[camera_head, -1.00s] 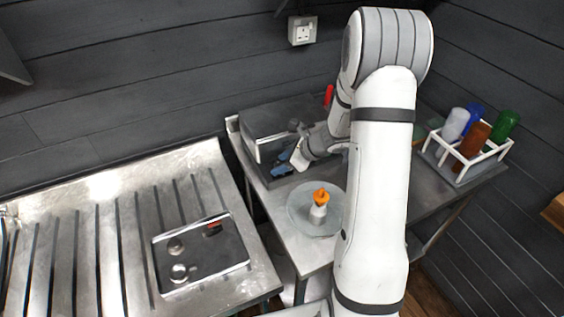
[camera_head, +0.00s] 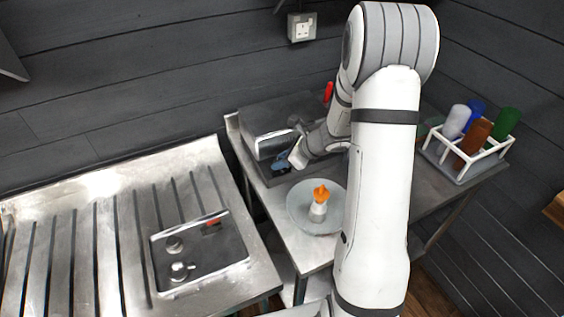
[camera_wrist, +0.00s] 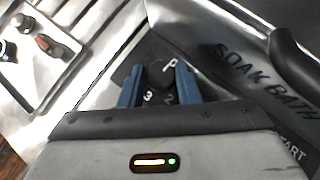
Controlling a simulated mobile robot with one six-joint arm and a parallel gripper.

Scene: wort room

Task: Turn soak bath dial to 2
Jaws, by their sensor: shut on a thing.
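The soak bath (camera_head: 268,148) is a metal box with a dark top at the back of the side table. It also shows in the wrist view (camera_wrist: 215,28), with "SOAK BATH" lettering and part of a "START" label. The dark dial (camera_wrist: 159,74) lies between my gripper's blue fingers. The figures 3 and 2 and a further mark show around it; which one the dial points at is not clear. My gripper (camera_wrist: 158,84) is shut on the dial. In the head view my gripper (camera_head: 281,167) is at the bath's front, and the dial is hidden.
A round grey plate (camera_head: 298,213) with an orange-topped white bottle (camera_head: 319,204) stands just in front of the bath. A white rack (camera_head: 440,158) of coloured bottles is at right. A ribbed metal drainer (camera_head: 100,225) with a control panel (camera_head: 218,262) is at left.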

